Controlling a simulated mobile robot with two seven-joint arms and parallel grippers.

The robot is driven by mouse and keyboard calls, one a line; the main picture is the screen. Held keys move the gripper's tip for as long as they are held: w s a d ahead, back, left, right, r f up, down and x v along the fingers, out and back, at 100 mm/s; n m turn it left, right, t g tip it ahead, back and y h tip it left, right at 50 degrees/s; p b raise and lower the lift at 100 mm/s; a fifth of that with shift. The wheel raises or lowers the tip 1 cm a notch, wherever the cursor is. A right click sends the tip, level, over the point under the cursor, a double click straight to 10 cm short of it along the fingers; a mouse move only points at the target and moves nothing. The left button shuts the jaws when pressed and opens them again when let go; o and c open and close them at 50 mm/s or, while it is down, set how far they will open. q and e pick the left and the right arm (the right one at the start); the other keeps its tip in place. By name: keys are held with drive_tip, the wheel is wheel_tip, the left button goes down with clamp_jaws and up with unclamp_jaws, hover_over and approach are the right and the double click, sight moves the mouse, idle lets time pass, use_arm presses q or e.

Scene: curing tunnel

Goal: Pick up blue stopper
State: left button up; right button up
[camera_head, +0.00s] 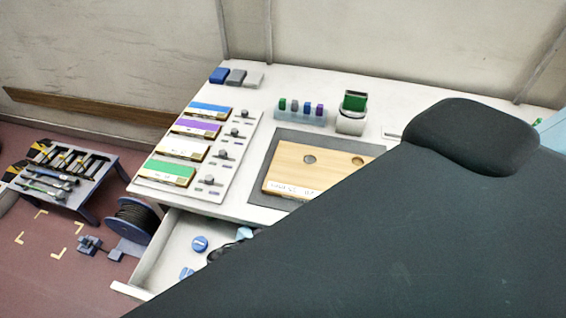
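A round blue piece (200,243), which looks like the blue stopper, lies in the open white drawer (160,262) below the table's front edge. A second, lighter blue piece (187,272) lies nearer in the drawer, partly hidden. A pale rounded piece (244,233) and something dark (222,251) show at the edge of a large dark shape that covers the lower right; I cannot tell what they are. A small rack (300,118) on the table holds green, grey, blue and purple pieces. I can make out neither of my grippers.
A wooden board (292,168) with round holes lies on a grey mat (257,187). A panel with coloured blocks (167,171) lies to its left. On the floor stand a cable reel (137,220) and a tool stand (62,180).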

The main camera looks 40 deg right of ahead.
drive_tip(key=shift+w+d+f, duration=0.1)
drive_tip(key=shift+d, duration=0.05)
use_arm(q)
drive_tip(key=shift+d, duration=0.3)
use_arm(e)
drive_tip(key=shift+c, duration=1.3)
drive_tip(key=c, duration=0.8)
use_arm(q)
drive_tip(key=shift+a, duration=0.25)
drive_tip(key=shift+a+r, duration=0.1)
use_arm(e)
drive_tip(key=shift+r, duration=0.2)
